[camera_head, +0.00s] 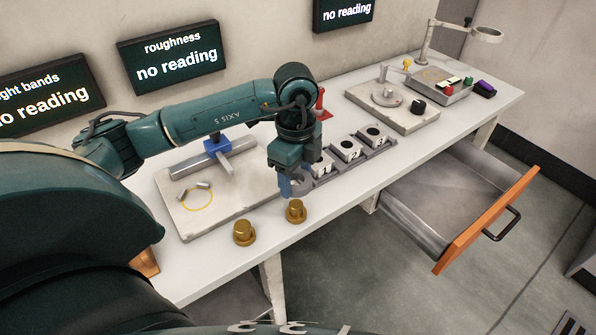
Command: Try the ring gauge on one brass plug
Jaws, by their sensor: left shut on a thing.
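Two brass plugs stand upright near the front edge of the white bench: one at the left (244,234) and one at the right (296,211). My left gripper (289,187) points down just behind and above the right plug. It is shut on a grey ring (304,182), which looks like the ring gauge. The blue fingers and the gripper body hide part of the ring. The ring is apart from both plugs. My right gripper is not in view.
A rack of numbered white blocks (346,149) stands right of my gripper. A pale plate (213,217) with a yellow circle and small grey pieces lies at left. A drawer with an orange front (478,226) stands open at right. A lapping-type machine (390,103) is farther back.

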